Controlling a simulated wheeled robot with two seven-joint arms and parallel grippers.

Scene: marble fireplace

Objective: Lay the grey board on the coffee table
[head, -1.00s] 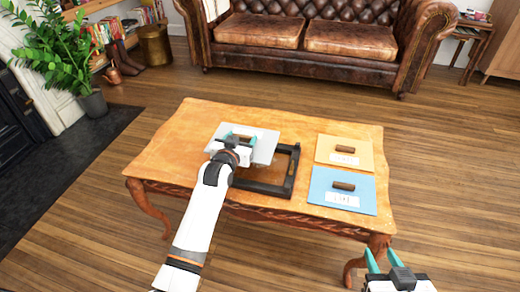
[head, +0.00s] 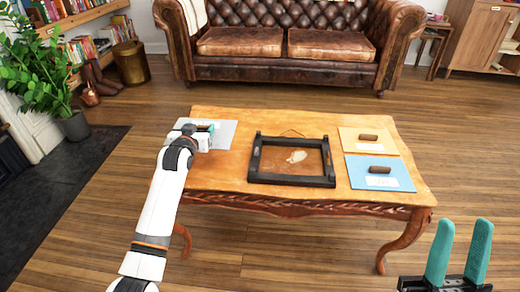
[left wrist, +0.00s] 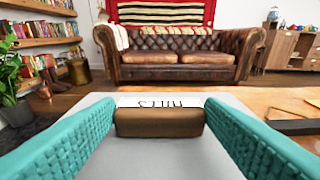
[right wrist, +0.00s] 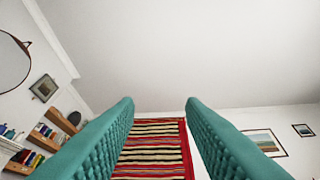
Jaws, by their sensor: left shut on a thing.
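The grey board (head: 222,134) is at the left end of the wooden coffee table (head: 240,177), its left part reaching past the table's edge in the head view. I cannot tell whether it touches the table. My left gripper (head: 203,129) is shut on the board's brown handle (left wrist: 160,122), which sits between the teal fingers in the left wrist view. A white label with dark writing (left wrist: 160,101) lies behind the handle. The arm hides part of the board. My right gripper (head: 460,238) is open and empty, fingers up, in front of the table at right.
A dark frame (head: 292,179) lies on the middle of the table. A yellow board (head: 350,136) and a blue board (head: 400,176), each with a brown handle, lie on the right end. A leather sofa (head: 285,72) stands behind; a plant (head: 45,95) is at left.

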